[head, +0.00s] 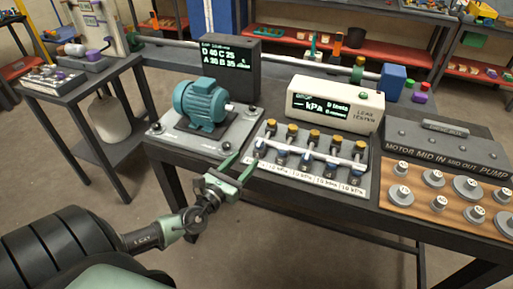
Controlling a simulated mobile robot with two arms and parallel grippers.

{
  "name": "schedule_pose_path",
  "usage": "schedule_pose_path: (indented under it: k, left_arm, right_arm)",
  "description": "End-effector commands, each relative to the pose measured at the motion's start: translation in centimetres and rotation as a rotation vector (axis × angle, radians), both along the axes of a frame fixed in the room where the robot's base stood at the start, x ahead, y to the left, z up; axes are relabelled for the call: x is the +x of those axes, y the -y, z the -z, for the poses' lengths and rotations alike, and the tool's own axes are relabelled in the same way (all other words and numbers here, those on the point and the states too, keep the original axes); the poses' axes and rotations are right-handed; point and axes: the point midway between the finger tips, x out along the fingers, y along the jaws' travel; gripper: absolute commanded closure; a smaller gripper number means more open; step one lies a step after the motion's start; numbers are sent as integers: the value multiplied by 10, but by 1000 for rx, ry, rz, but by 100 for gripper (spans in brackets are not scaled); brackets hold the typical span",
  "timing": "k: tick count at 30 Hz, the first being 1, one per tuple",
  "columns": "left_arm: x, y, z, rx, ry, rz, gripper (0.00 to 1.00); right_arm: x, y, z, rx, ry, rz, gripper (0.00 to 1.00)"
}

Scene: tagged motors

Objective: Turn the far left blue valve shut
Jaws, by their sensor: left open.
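A row of blue valves runs along the front of a white manifold (320,152) on the dark bench. The far left blue valve (260,146) sits at the manifold's left end. Its exact handle angle is too small to tell. My left gripper (239,164) is open and empty, its green fingers pointing up and right. My right gripper is not in view.
Several yellow-topped valves (314,134) stand behind the blue ones. A teal motor (203,103) on a grey plate is to the left. A white leak tester (336,104) stands behind. A wooden board with metal weights (432,180) is right. Open floor lies in front.

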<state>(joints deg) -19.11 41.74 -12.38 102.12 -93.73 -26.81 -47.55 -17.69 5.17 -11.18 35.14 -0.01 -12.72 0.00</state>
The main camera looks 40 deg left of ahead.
Motion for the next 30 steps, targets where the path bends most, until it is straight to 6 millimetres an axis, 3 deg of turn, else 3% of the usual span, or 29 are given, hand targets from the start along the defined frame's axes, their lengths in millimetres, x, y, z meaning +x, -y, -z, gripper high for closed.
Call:
schedule_pose_path:
  k: [6,16,28,29,30]
  left_arm:
    - [24,0,-1,19,-2,7,50]
    - [69,-3,0,16,-3,6,50]
    - [77,-3,1,15,-5,7,50]
    - [77,-2,1,15,-5,7,52]
    - [77,-2,1,15,-5,7,64]
  right_arm:
    - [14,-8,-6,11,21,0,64]
    - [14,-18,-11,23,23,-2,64]
    - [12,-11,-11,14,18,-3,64]
    - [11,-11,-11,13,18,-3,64]
    - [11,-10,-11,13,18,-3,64]
